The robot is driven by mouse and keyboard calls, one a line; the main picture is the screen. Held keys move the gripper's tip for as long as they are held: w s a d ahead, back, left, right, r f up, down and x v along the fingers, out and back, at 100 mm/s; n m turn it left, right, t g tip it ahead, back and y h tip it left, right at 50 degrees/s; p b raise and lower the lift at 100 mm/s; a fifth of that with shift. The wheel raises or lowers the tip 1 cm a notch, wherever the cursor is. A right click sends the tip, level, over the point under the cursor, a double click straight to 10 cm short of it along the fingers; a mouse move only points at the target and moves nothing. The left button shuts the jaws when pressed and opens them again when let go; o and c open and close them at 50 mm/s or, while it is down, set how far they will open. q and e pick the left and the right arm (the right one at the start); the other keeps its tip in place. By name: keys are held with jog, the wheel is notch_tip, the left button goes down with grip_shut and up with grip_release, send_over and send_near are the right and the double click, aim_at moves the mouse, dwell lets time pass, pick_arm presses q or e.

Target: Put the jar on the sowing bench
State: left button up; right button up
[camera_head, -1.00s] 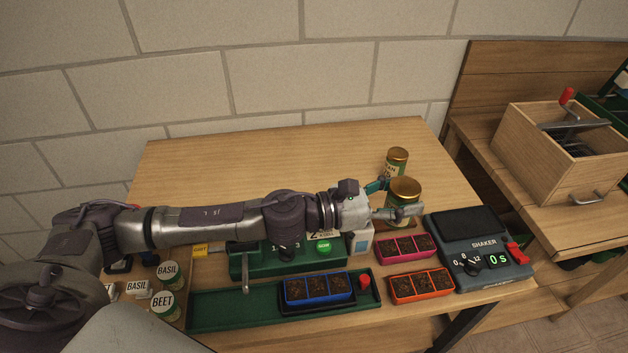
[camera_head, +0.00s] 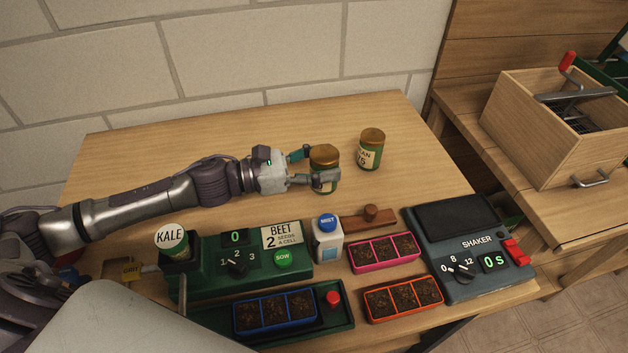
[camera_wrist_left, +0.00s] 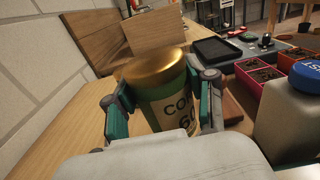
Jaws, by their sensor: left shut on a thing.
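My left gripper (camera_head: 312,168) is shut on a green jar (camera_head: 324,158) with a gold lid and a cream label. In the left wrist view the same jar (camera_wrist_left: 161,88) stands between the two fingers, and its label partly reads "CO" and "60". The jar is upright over the back middle of the wooden sowing bench (camera_head: 230,135). I cannot tell whether its base touches the bench top. A second gold-lidded jar (camera_head: 371,150) stands to its right, apart from it. My right gripper is not in view.
In front are a green sowing machine (camera_head: 210,275) with a KALE tin (camera_head: 172,240), a white MIST bottle (camera_head: 328,245), a pink tray (camera_head: 360,262), an orange tray (camera_head: 403,306), a blue tray (camera_head: 240,322) and the shaker (camera_head: 445,240). The back of the bench is clear.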

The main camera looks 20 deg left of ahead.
pick_arm(q)
jog(key=shift+s+a+f, duration=0.35)
jog(key=shift+a+f, duration=0.05)
jog(key=shift+a, duration=0.3)
notch_tip(320, 180, down, 3)
jog(key=shift+f, duration=0.1)
jog(key=shift+w+f, duration=0.1)
jog(key=shift+f, duration=0.4)
jog(key=o, duration=1.2)
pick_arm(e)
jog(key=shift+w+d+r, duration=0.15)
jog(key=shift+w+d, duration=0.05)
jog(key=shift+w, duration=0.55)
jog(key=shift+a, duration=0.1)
